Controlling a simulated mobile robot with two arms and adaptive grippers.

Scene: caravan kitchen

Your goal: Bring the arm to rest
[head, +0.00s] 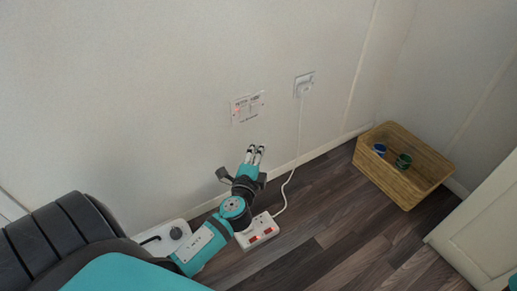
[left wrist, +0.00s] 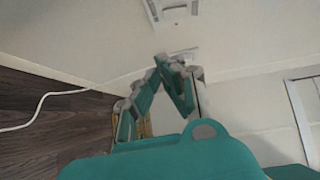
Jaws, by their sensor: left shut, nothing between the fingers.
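My left arm comes in from the lower left of the head view. Its left gripper (head: 255,151) is shut with nothing in it. The fingers point up toward the pale wall, below the double wall socket (head: 247,107) with a red light. I cannot tell how far the fingertips are from the wall. In the left wrist view the teal gripper (left wrist: 168,62) shows in front of the wall, with its fingers drawn together.
A white power strip (head: 262,229) lies on the wood floor beside my arm. Its cord (head: 297,145) runs up to a plugged wall socket (head: 304,79). A white panel (head: 485,225) is lower right.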

